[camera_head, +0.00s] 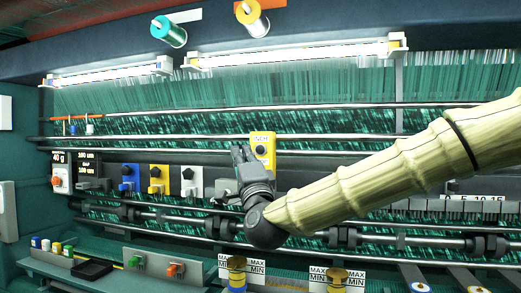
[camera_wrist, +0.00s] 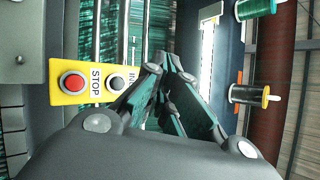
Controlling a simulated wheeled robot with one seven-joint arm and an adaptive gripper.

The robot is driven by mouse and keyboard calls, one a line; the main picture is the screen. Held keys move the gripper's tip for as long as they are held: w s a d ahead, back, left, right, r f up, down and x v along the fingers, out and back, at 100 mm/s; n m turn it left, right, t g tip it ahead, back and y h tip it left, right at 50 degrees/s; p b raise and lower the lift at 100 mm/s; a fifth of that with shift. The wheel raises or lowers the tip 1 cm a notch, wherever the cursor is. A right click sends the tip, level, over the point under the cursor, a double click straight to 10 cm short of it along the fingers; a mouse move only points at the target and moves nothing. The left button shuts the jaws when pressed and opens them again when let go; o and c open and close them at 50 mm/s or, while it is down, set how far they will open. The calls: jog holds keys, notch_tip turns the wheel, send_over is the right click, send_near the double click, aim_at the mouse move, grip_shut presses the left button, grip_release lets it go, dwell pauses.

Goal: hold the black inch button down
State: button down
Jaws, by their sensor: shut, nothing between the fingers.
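A yellow control box (camera_head: 263,140) stands on the machine front, with an INCH label above a black button (camera_head: 261,150). In the wrist view the box (camera_wrist: 60,97) appears sideways, with a red STOP button (camera_wrist: 73,83) and the black inch button (camera_wrist: 117,83). My gripper (camera_head: 239,153) is shut and empty, just left of the box in the head view. In the wrist view its fingertips (camera_wrist: 165,68) lie to the right of the black button, and a finger partly covers the INCH label. I see no clear contact with the button. The red button is hidden in the head view.
Blue (camera_head: 129,178), yellow (camera_head: 159,178) and white (camera_head: 191,181) knob boxes stand to the left. Metal bars run across the green netting behind. Lamps and thread spools (camera_head: 252,18) are above. A lower shelf holds a black tray (camera_head: 92,269).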

aim_at(260, 150)
jog(key=w+d+p, duration=0.1)
jog(key=w+d, duration=0.1)
jog(key=w, duration=0.5)
jog(key=shift+w+d, duration=0.2)
jog(key=shift+w, duration=0.15)
dwell(1.4)
jog(key=shift+w+d, duration=0.15)
jog(key=shift+w, duration=0.15)
